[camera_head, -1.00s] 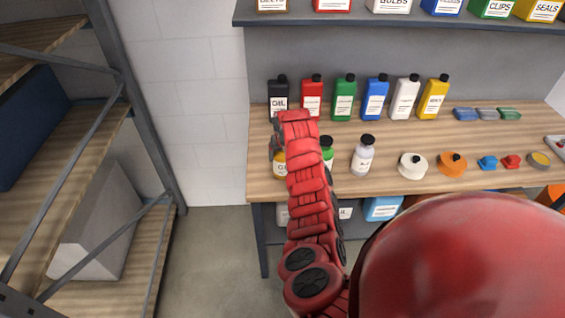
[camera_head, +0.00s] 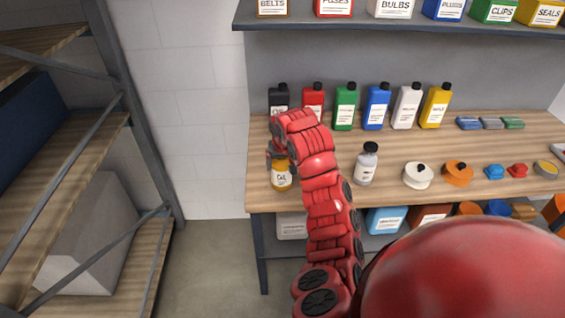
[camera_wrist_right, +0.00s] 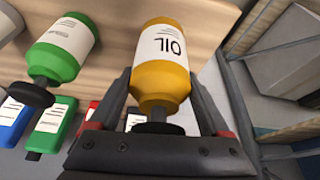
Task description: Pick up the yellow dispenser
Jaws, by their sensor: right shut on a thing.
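The yellow dispenser (camera_head: 281,176), a small round bottle with a white label, is near the left front of the wooden workbench. In the right wrist view the yellow dispenser (camera_wrist_right: 163,62) is between my two dark fingers, its label reading OIL and its dark top near the palm. My right gripper (camera_wrist_right: 160,84) is shut on its yellow body. In the head view my right gripper (camera_head: 275,151) is partly hidden by my red arm. I cannot tell whether the bottle's base touches the bench. My left gripper is not in view.
A round green bottle (camera_wrist_right: 62,46) stands close beside the yellow one. A clear bottle (camera_head: 366,165) stands to the right on the workbench (camera_head: 520,136). A row of rectangular bottles (camera_head: 377,104) stands behind. A metal rack (camera_head: 143,115) is at the left.

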